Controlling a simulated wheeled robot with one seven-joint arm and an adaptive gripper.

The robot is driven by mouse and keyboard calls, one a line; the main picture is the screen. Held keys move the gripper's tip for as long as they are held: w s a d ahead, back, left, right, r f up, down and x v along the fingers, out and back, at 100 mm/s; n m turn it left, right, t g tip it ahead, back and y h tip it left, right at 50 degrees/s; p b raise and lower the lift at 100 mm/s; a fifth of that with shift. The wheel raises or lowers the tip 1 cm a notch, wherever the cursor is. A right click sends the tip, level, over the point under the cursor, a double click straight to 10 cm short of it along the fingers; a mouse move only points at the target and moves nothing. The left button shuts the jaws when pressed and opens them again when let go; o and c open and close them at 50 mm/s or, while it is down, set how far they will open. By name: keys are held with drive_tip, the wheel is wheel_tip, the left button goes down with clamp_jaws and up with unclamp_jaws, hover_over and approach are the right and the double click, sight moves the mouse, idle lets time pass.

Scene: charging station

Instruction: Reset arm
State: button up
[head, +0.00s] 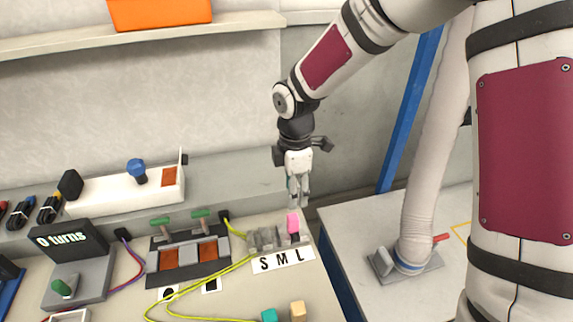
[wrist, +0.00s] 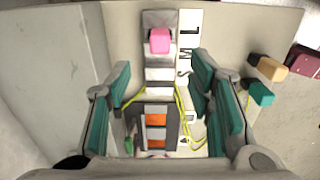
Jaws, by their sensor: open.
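My arm comes down from the top of the head view. My gripper (head: 298,190) hangs fingers-down above the right end of the bench. In the wrist view its teal-padded fingers (wrist: 167,105) are spread apart with nothing between the pads. A pink block (head: 293,224) sits in the grey slotted holder marked S M L (head: 266,240), at its right end by the L. The pink block also shows in the wrist view (wrist: 159,41), ahead of the fingers and apart from them.
A teal block (head: 269,315) and a tan block (head: 298,311) lie at the bench's front. A switch panel (head: 187,260), yellow cables and a "0 turns" display (head: 70,240) stand left. A blue post (head: 410,110) rises at right. An orange bin (head: 160,13) sits on the shelf.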

drive_tip(key=s+d+r+m+t+h, duration=0.1)
drive_tip(key=s+d+r+m, duration=0.15)
drive_tip(key=r, duration=0.25)
drive_tip(key=s+d+r+m, duration=0.1)
drive_tip(key=d+r+m, duration=0.2)
drive_tip(key=r, duration=0.2)
drive_tip(key=s+d+r+m+t, duration=0.1)
drive_tip(key=s+d+r+m, duration=0.2)
drive_tip(key=s+r+m, duration=0.1)
drive_tip(key=s+d+r+m+t, duration=0.1)
drive_tip(key=s+r+m, duration=0.3)
drive_tip(key=s, duration=0.5)
drive_tip(key=s+d+r+m+t+y, duration=0.1)
drive_tip(key=s+d+r+m+t, duration=0.1)
drive_tip(key=s+d+r+m, duration=0.2)
drive_tip(key=s+m, duration=0.2)
drive_tip(key=shift+s+d+m, duration=0.3)
drive_tip(key=shift+s+m, duration=0.05)
drive_tip(key=shift+s, duration=0.05)
